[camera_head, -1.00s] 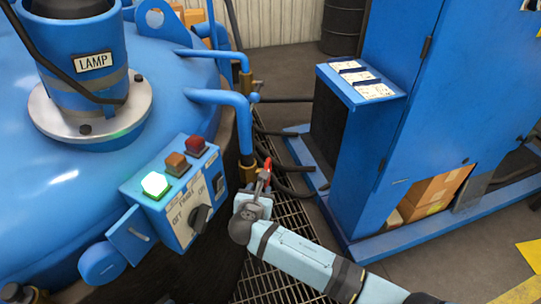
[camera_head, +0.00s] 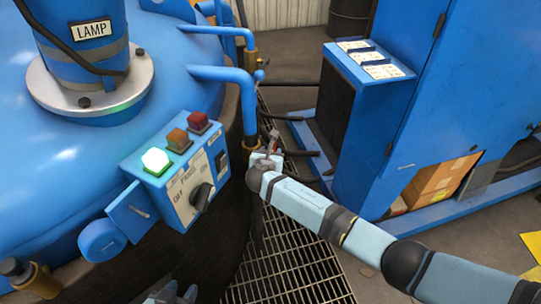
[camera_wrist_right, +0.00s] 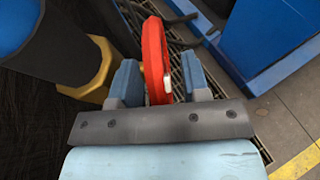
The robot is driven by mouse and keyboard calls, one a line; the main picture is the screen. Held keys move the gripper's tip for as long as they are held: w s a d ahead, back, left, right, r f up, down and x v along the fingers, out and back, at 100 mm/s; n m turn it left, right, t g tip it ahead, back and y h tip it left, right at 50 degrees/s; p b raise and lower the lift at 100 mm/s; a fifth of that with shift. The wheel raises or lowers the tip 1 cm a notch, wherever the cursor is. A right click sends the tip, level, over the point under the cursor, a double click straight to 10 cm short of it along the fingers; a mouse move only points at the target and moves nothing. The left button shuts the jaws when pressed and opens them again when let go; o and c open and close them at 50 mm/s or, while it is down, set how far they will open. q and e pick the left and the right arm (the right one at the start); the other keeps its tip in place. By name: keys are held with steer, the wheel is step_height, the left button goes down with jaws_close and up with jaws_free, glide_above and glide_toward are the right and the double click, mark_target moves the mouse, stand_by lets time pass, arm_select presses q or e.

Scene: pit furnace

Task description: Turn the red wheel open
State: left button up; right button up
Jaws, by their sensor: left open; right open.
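The red wheel (camera_wrist_right: 154,48) shows nearly edge-on in the right wrist view. It stands between the two blue-grey fingers of my right gripper (camera_wrist_right: 158,64), which is open with a gap on both sides of the rim. In the head view my right gripper (camera_head: 268,153) is at the pipe beside the furnace, and the wheel is mostly hidden there. My left gripper (camera_head: 172,292) is open and empty at the bottom edge of the head view, only partly in frame, well away from the wheel.
The blue furnace (camera_head: 45,165) fills the left, with a control box (camera_head: 178,172) showing a lit green lamp. A blue pipe (camera_head: 222,74) runs down near the wheel. A blue cabinet (camera_head: 425,130) stands to the right. Floor grating (camera_head: 290,265) lies between them.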

steer(key=shift+w, duration=0.2)
jaws_close()
steer(key=shift+f, duration=0.15)
